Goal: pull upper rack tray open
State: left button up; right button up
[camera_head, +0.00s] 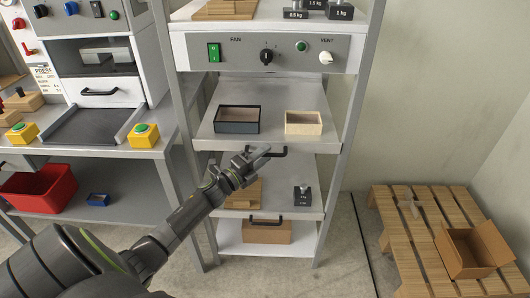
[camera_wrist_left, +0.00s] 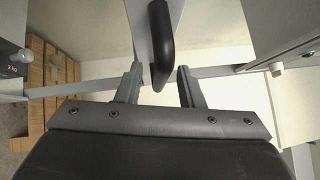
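The upper rack tray (camera_head: 267,125) is a grey metal shelf holding a dark open box (camera_head: 237,120) and a pale open box (camera_head: 304,123). Its black bar handle (camera_head: 279,153) is on the front edge, partly hidden by my gripper. My left gripper (camera_head: 262,153) is at this handle in the head view. In the left wrist view the handle (camera_wrist_left: 162,40) reaches down between the two fingers of my left gripper (camera_wrist_left: 160,80). The fingers are apart, with a gap visible on each side of the handle. My right gripper is not in view.
A lower tray (camera_head: 283,210) with its own black handle holds a wooden piece and a dark weight (camera_head: 302,196). Grey rack posts (camera_head: 343,140) flank the trays. A control panel (camera_head: 285,53) is above. A wooden pallet (camera_head: 400,235) with an open carton (camera_head: 470,250) lies at right.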

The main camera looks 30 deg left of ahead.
pick_arm(q)
jog(key=shift+w+d, duration=0.15)
jog(key=shift+w, duration=0.25)
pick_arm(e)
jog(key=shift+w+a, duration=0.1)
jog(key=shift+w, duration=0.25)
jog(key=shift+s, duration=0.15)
pick_arm(q)
grip_shut()
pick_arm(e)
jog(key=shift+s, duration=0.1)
pick_arm(q)
jog(key=shift+s, duration=0.1)
